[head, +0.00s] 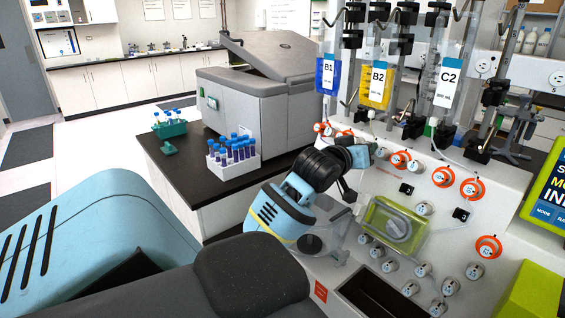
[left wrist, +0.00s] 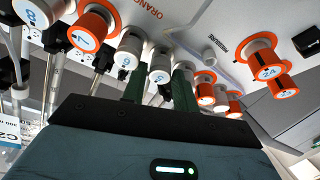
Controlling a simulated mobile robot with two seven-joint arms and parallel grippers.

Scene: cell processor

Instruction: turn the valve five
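The valves are round knobs in a row on the white machine panel; their small labels are too blurred for me to be sure which is number five. In the left wrist view, a white valve knob (left wrist: 160,66) stands between the two dark green fingers of my left gripper (left wrist: 159,80). The fingers are apart, one on each side of it, and I cannot tell whether they touch it. In the head view my left gripper (head: 364,154) is at the panel, beside a white knob (head: 381,152), and hides part of the row. My right gripper is not in view.
Orange-collared knobs sit close on both sides, such as one (left wrist: 92,28) and another (left wrist: 205,90). Bags and clamps hang above the row. A green pump cover (head: 395,225) and more knobs lie below. A tube rack (head: 232,163) stands on the counter to the left.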

